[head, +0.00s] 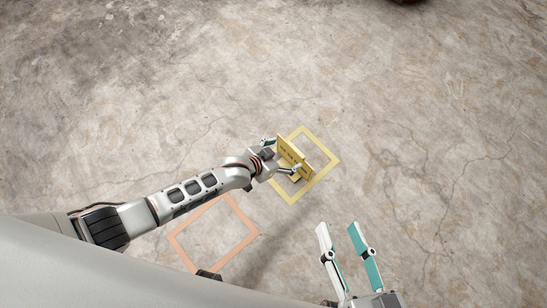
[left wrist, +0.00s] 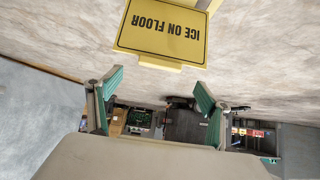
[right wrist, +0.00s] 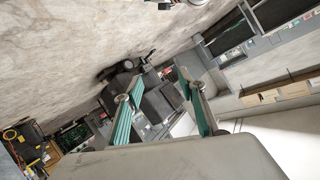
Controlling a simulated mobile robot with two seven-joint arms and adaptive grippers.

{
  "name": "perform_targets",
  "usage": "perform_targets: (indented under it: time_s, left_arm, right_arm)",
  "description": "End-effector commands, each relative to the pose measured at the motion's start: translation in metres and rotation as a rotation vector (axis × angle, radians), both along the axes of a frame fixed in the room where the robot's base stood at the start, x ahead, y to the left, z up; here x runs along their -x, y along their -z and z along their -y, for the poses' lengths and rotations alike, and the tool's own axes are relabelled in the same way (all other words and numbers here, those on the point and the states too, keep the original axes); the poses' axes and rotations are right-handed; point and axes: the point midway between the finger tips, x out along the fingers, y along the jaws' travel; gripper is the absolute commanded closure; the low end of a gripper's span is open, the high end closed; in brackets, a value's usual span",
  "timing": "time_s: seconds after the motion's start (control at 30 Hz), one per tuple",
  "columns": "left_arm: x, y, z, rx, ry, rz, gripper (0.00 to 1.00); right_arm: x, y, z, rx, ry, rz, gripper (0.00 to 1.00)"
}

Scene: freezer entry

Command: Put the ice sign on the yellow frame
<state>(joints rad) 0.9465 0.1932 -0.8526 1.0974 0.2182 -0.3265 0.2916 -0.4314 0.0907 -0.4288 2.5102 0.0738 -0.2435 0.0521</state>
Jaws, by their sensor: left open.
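The yellow ice sign (head: 293,155) stands on the floor inside the outline of the yellow frame (head: 316,182), toward its left side. In the left wrist view the sign (left wrist: 165,22) reads "ICE ON FLOOR" upside down, just beyond the fingertips. My left gripper (head: 282,157) is open, its fingers spread on either side near the sign's face, with a gap visible in the left wrist view (left wrist: 160,78). My right gripper (head: 338,228) is open and empty, below and right of the yellow frame. The sign's foot is partly hidden by the left gripper.
An orange frame (head: 242,214) lies empty on the floor, below my left arm. The concrete floor around the yellow frame is otherwise clear.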

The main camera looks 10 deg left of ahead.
Motion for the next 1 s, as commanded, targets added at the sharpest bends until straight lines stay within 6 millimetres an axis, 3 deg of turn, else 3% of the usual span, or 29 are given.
perform_targets:
  time_s: [0.03,0.3,0.53,1.0]
  left_arm:
    - [-0.002,-0.019,-0.005,-0.001,0.000,0.016,0.21]
    - [0.025,-0.040,-0.022,-0.001,0.000,0.008,0.21]
    - [0.036,-0.043,-0.026,0.001,0.000,0.001,0.21]
    - [0.037,-0.041,-0.027,0.000,0.001,-0.001,0.21]
  right_arm:
    - [-0.006,-0.011,0.006,0.052,-0.017,0.033,0.60]
    - [-0.014,-0.014,0.033,0.249,-0.068,0.072,0.60]
    - [-0.014,-0.011,0.040,0.300,-0.080,0.074,0.60]
    - [-0.014,-0.010,0.040,0.300,-0.080,0.072,0.60]
